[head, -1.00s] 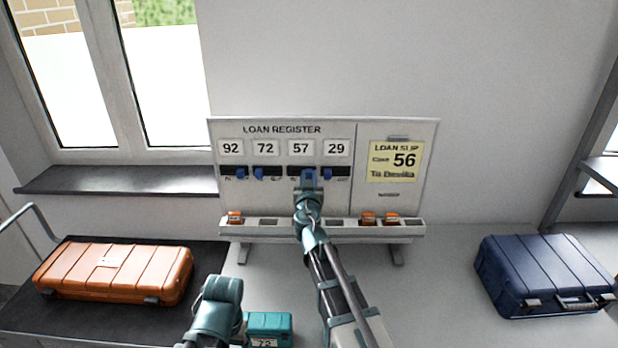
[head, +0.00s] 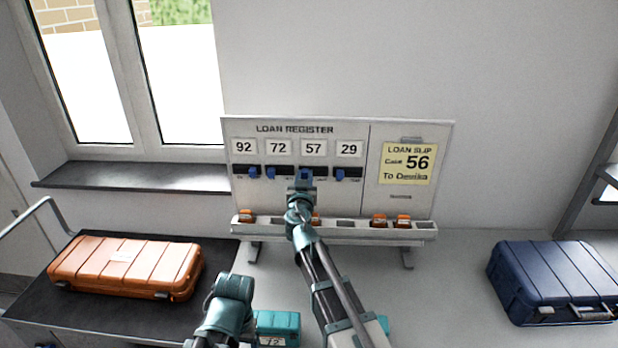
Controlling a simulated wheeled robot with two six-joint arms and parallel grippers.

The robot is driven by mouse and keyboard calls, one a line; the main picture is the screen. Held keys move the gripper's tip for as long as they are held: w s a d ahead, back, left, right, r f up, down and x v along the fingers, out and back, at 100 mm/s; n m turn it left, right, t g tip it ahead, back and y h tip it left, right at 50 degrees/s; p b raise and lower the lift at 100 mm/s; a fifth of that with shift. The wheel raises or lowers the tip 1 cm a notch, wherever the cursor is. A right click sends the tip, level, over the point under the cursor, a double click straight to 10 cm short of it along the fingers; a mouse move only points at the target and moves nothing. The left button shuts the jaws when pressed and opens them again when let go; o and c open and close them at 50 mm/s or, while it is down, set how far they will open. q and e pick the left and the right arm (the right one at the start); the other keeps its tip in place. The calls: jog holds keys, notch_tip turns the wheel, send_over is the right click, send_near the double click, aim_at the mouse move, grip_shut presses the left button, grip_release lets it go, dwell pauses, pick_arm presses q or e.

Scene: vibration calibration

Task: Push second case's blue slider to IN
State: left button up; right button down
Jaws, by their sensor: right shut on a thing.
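The loan register board (head: 300,128) stands at the back of the table with numbers 92, 72, 57 and 29. Under each number is a slot with a blue slider. The slider under 72 (head: 270,173) sits left of its number, as does the slider under 29 (head: 340,174). The slider under 92 (head: 253,172) sits to the right. My right gripper (head: 304,183) is at the slot under 57, shut on that blue slider (head: 306,173), which is left of its number and partly hidden. The IN lettering is too small to read. A link of my left arm shows at lower left; its fingers do not show.
An orange case (head: 125,265) lies on the dark surface at left. A dark blue case (head: 555,280) is at right. A teal case (head: 278,322) is at front. Several orange pieces stand in the board's ledge (head: 360,232).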

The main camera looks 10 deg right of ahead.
jog(key=c, duration=0.7)
grip_release()
jog(key=shift+a, duration=0.25)
jog(key=v, duration=1.3)
jog(key=shift+s, duration=0.35)
